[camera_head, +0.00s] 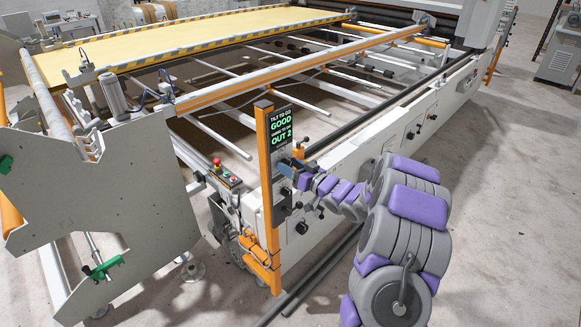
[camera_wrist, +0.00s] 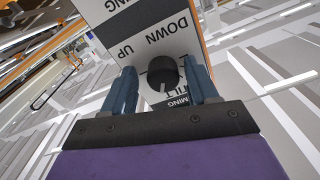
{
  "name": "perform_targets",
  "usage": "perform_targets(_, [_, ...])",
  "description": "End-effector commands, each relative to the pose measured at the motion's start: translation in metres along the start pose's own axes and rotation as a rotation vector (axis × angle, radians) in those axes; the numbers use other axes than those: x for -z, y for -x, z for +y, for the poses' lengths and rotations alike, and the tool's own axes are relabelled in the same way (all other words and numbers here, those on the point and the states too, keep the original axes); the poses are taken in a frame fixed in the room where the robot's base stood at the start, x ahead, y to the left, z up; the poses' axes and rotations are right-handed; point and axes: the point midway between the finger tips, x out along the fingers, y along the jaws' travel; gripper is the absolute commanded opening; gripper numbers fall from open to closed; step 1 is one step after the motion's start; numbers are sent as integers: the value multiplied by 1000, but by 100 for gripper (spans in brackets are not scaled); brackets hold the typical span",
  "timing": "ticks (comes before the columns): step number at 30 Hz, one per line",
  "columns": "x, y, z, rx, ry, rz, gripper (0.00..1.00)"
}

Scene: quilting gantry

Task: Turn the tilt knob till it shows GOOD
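The tilt knob (camera_wrist: 164,72) is a round black knob on a white and grey label panel in the wrist view. A pale mark shows on its lower side. The words DOWN, UP and TILT around it appear upside down. My gripper (camera_wrist: 163,75) has one blue-grey finger on each side of the knob. A gap shows at the left finger; the right finger is very close to the knob, and contact there is unclear. In the head view my gripper (camera_head: 288,166) is at the orange post, hiding the knob.
The orange post (camera_head: 265,190) stands at the corner of the gantry frame (camera_head: 345,150). A red emergency button (camera_head: 217,163) sits on a box left of the post. A large grey side plate (camera_head: 100,185) stands further left. Bare floor (camera_head: 500,220) is open at right.

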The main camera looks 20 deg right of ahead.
Motion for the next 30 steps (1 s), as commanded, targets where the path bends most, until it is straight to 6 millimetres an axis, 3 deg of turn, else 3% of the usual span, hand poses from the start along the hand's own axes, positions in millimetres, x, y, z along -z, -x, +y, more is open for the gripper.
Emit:
perform_targets(11, [1, 7, 0, -1, 1, 0, 60])
perform_targets(30, [0, 115, 2, -4, -3, 0, 60])
